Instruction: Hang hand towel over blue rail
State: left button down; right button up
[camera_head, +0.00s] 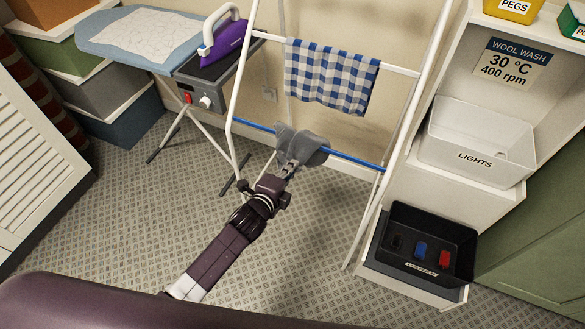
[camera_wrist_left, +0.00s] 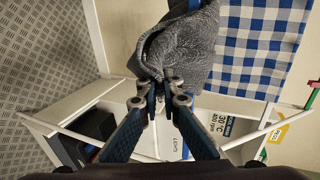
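The grey hand towel (camera_head: 312,148) is bunched up at the blue rail (camera_head: 352,159), the lower bar of the white drying rack. It covers the middle of the rail, and blue shows on both sides of it. My left gripper (camera_head: 290,170) is on the near side of the towel, with its fingertips at the towel's lower edge. In the left wrist view the fingers (camera_wrist_left: 163,88) are close together on the towel (camera_wrist_left: 178,48), and a bit of blue rail (camera_wrist_left: 194,5) shows above it. How far the towel hangs behind the rail is hidden. My right gripper is not in view.
A blue-checked cloth (camera_head: 330,76) hangs on the white bar above. An ironing board (camera_head: 115,35) with a purple iron (camera_head: 226,42) stands at left. Shelves with a white bin (camera_head: 470,145) and a dark tray (camera_head: 425,240) stand at right. Floor below the rack is clear.

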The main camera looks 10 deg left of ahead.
pick_arm(q)
jog(key=c, duration=2.1)
grip_release()
jog(key=shift+o, duration=0.6)
jog(key=o, duration=0.5)
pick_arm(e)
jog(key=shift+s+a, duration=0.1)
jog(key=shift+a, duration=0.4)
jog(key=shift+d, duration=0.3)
pick_arm(q)
jog(key=s+a+p, duration=0.1)
jog(key=s, duration=0.3)
jog(key=s+a+p, duration=0.1)
jog(key=s, duration=0.2)
jog(key=s+a+p, duration=0.1)
jog(key=s, duration=0.3)
jog(key=shift+s+a+p, duration=0.3)
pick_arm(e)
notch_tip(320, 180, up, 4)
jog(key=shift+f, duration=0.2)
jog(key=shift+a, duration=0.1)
